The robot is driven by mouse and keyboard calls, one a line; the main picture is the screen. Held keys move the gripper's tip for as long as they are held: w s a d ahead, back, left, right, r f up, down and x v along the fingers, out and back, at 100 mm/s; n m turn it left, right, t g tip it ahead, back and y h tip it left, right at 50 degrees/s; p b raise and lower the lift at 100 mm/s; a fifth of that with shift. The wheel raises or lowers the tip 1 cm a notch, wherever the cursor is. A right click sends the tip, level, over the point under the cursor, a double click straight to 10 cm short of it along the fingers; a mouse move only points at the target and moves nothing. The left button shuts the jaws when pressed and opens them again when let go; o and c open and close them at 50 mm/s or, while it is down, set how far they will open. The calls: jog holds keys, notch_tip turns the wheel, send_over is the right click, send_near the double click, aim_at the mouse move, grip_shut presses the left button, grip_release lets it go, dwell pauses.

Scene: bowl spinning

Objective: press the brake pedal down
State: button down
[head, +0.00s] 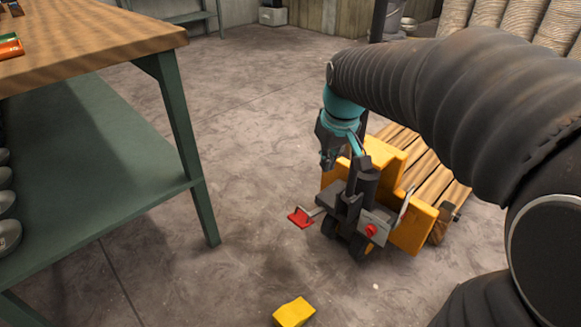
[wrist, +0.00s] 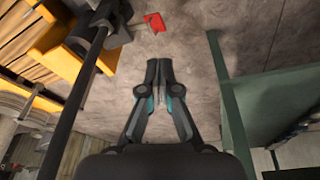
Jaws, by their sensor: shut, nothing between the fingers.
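The brake pedal (head: 300,217) is a small flat red plate on a short grey arm at the lower left of a yellow pallet truck (head: 408,163). It sits low over the concrete floor. The pedal also shows at the top of the wrist view (wrist: 155,22). My gripper (head: 328,160) is shut and empty, above the pedal and a little to its right in the head view. In the wrist view its closed fingertips (wrist: 159,65) point toward the floor, below the pedal in the picture and apart from it.
A green-legged workbench (head: 186,140) with a lower shelf stands on the left. A yellow block (head: 294,312) lies on the floor in front. A wooden pallet (head: 437,172) is at the truck's forks. The truck's dark handle bar (wrist: 85,90) runs close beside my gripper. The floor between bench and truck is clear.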

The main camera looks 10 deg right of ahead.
jog(key=w+f+n+g+b, duration=0.2)
jog(key=w+f+n+g, duration=0.1)
jog(key=w+f, duration=1.8)
jog(key=shift+w+d+f+n+y, duration=0.2)
jog(key=shift+d+f+n+y, duration=0.1)
jog(key=shift+d+f+n, duration=0.15)
jog(key=f, duration=0.4)
jog(key=f+b, duration=0.1)
jog(key=f, duration=0.4)
jog(key=a+f, duration=0.1)
jog(key=f, duration=0.4)
jog(key=shift+s+a+b, duration=0.1)
jog(key=shift+s+b, duration=0.15)
jog(key=shift+b, duration=0.15)
jog(key=shift+r, duration=0.1)
